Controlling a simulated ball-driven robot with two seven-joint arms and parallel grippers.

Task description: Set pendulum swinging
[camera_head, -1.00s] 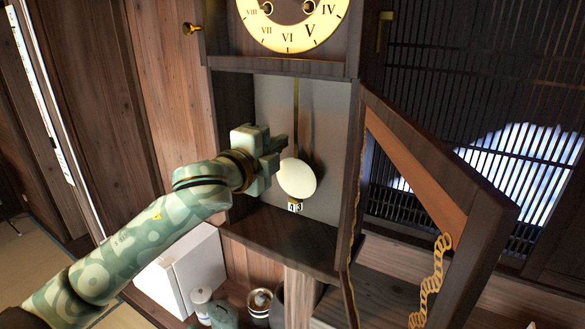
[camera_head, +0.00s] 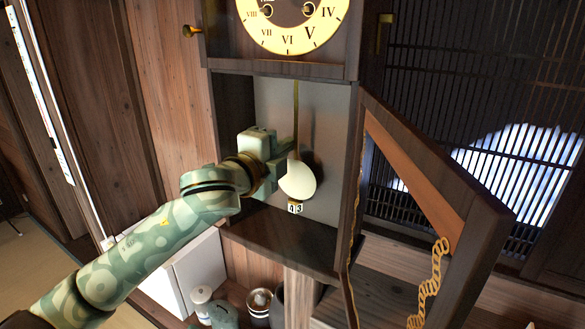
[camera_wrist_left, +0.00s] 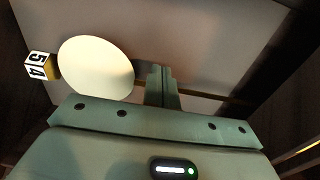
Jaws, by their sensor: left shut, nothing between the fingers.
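The pendulum bob (camera_head: 299,180) is a pale round disc on a thin brass rod (camera_head: 296,105), hanging inside the open case of a wall clock. The bob also shows in the left wrist view (camera_wrist_left: 96,68). My left gripper (camera_head: 286,150) is shut and empty. It is inside the case, at the bob's upper left, close to the rod. In the head view its fingers overlap the bob's upper edge. In the left wrist view the shut fingers (camera_wrist_left: 160,84) stand beside the bob; I cannot tell whether they touch. My right gripper is not in view.
The clock's door (camera_head: 435,175) stands open to the right, with an ornate carved edge. The clock dial (camera_head: 290,18) is above. A small number tag (camera_head: 295,208) sits below the bob. Under the case are a white box (camera_head: 195,265) and several small containers.

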